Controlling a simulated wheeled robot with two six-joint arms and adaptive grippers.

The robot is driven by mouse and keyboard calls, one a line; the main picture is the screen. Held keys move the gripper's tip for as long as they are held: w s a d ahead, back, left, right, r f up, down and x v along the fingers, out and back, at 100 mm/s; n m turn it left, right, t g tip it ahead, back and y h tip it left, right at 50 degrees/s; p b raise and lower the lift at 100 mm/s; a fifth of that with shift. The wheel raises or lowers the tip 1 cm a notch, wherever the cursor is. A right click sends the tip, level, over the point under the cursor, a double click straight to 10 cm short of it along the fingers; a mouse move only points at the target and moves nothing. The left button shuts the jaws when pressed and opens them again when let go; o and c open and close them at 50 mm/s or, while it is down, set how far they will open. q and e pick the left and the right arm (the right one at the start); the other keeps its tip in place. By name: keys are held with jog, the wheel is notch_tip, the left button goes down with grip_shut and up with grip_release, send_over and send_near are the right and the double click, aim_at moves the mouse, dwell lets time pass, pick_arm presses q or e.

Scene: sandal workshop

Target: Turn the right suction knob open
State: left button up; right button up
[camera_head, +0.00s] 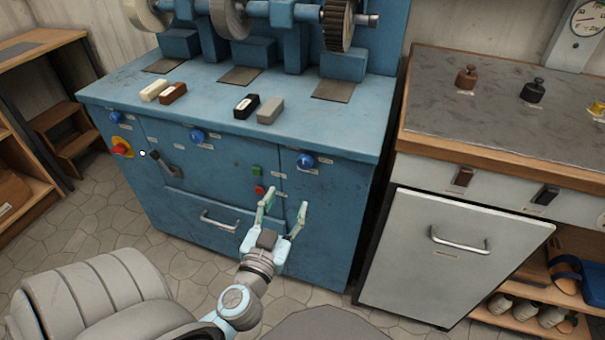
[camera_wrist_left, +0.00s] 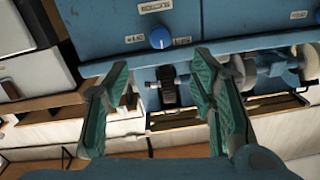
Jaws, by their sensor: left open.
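The right suction knob (camera_head: 305,160) is a round blue knob with a pale mark, on the right part of the blue machine's front panel (camera_head: 335,205). It also shows in the left wrist view (camera_wrist_left: 160,38), with small labels around it, beyond the fingertips. My left gripper (camera_head: 285,206) is open and empty, with green-padded fingers. In the head view it is below the knob, in front of the panel and apart from the knob. Its two fingers also show in the left wrist view (camera_wrist_left: 160,70). My right gripper is in neither view.
Two other blue knobs (camera_head: 197,135) (camera_head: 115,117), a red stop button (camera_head: 121,149), a lever (camera_head: 164,162) and green and red buttons (camera_head: 257,171) are on the panel. A drawer handle (camera_head: 219,221) is lower. A white cabinet (camera_head: 450,250) stands right.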

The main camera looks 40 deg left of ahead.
aim_at(304, 164)
pick_arm(q)
jog(key=p+x, duration=0.1)
jog(key=x, duration=1.2)
jog(key=shift+a+r, duration=0.1)
jog(key=c, duration=1.1)
